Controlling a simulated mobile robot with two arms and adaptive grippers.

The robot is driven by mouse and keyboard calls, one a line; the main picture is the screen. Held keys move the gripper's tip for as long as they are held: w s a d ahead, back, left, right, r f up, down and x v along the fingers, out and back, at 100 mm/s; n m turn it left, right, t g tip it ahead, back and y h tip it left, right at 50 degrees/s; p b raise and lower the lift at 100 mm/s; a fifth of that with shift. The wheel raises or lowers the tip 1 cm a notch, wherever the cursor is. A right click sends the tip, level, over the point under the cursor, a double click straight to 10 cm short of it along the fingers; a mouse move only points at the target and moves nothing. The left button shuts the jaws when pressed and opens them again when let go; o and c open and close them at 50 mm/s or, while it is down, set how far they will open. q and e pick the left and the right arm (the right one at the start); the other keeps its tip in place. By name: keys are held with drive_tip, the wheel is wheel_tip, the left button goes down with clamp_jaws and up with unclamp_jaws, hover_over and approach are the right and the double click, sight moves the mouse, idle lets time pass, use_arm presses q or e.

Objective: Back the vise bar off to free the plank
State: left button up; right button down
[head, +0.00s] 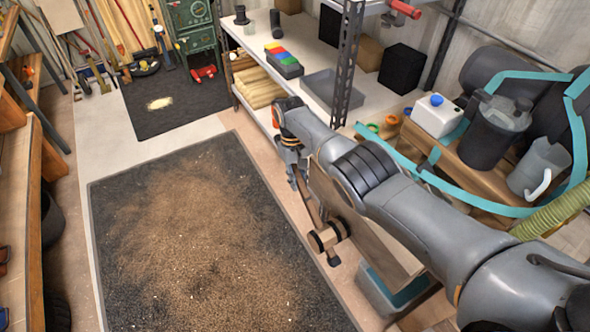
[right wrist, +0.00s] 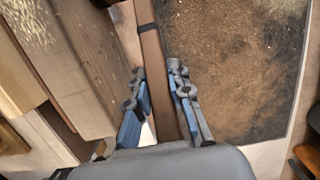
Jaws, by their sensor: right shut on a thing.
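My right arm comes in from the right in the head view, and its gripper (head: 298,172) points down at the upper end of a brown bar, which I take for the vise bar (head: 309,207). In the right wrist view the gripper (right wrist: 158,82) has its two fingers on either side of this bar (right wrist: 152,58), shut on it. The bar has a dark band near its far end. A wide wooden board (right wrist: 80,65) lies left of the bar; I cannot tell if it is the plank or part of the vise. My arm hides much of the vise. My left gripper is out of view.
A dark mat (head: 200,235) strewn with sawdust covers the floor left of the vise. A grey-teal bin (head: 395,290) stands low beside the wooden panel. A shelf (head: 352,115) with a tray and boxes is behind. A wooden bench (head: 20,200) lines the left edge.

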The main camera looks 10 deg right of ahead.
drive_tip(key=shift+w+d, duration=0.35)
drive_tip(key=shift+d, duration=0.1)
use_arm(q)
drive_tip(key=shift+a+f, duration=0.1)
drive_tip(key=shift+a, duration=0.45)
use_arm(e)
drive_tip(key=c, duration=1.6)
unclamp_jaws()
drive_tip(key=o, duration=0.4)
drive_tip(key=shift+d, duration=0.1)
drive_tip(key=shift+d+f, duration=0.1)
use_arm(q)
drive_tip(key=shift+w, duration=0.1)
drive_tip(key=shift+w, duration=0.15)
use_arm(e)
drive_tip(key=shift+s+a, duration=0.1)
drive_tip(key=shift+a, duration=0.15)
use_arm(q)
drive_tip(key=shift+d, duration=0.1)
use_arm(e)
drive_tip(key=r, duration=0.4)
drive_tip(key=w+r, duration=0.1)
drive_tip(key=r, duration=0.2)
drive_tip(key=w+r, duration=0.1)
drive_tip(key=r, duration=0.3)
drive_tip(key=shift+w+a+r, duration=0.25)
drive_tip(key=shift+a+r, duration=0.05)
drive_tip(key=shift+a, duration=0.1)
